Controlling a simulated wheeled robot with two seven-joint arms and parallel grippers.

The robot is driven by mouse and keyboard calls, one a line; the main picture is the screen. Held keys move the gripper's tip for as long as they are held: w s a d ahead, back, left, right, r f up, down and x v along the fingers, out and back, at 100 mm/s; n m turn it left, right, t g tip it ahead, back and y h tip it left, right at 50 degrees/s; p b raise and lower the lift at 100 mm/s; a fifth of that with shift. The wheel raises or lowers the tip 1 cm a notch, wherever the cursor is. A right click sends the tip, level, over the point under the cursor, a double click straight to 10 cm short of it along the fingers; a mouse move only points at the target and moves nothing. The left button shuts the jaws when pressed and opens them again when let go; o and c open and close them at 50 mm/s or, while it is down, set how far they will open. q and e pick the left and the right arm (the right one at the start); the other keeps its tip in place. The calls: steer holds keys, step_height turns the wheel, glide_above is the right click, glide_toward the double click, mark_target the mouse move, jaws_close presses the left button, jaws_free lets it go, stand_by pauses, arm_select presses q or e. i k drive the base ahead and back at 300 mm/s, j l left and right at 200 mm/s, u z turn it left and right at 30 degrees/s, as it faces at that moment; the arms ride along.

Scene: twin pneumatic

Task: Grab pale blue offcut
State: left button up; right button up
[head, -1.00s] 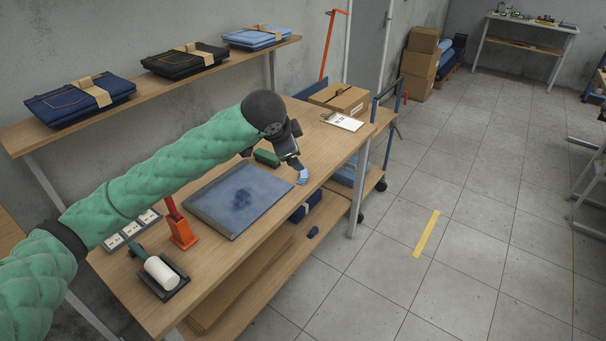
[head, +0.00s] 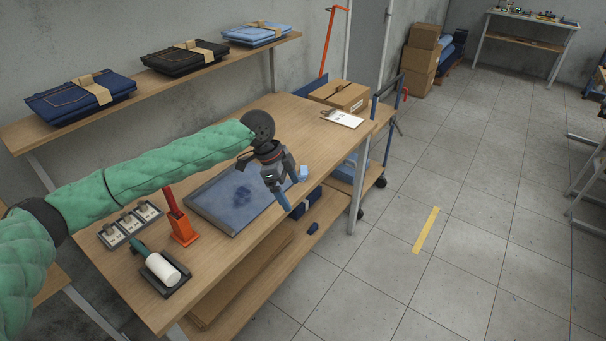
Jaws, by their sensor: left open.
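The pale blue offcut (head: 303,172) is a small light piece near the front edge of the workbench, just right of the blue mat. My left gripper (head: 289,187) is open and empty. In the picture it is just left of and below the offcut, over the bench's front edge, with a visible gap between them. Its fingers point down and to the right. My right gripper is not in view.
The workbench (head: 215,262) holds a blue mat (head: 215,205), an orange stand (head: 183,232), a white roller (head: 162,270), a clipboard (head: 343,118) and a cardboard box (head: 340,95). A dark blue piece (head: 313,228) lies on the lower shelf.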

mark_target(304, 173)
steer(key=i, duration=1)
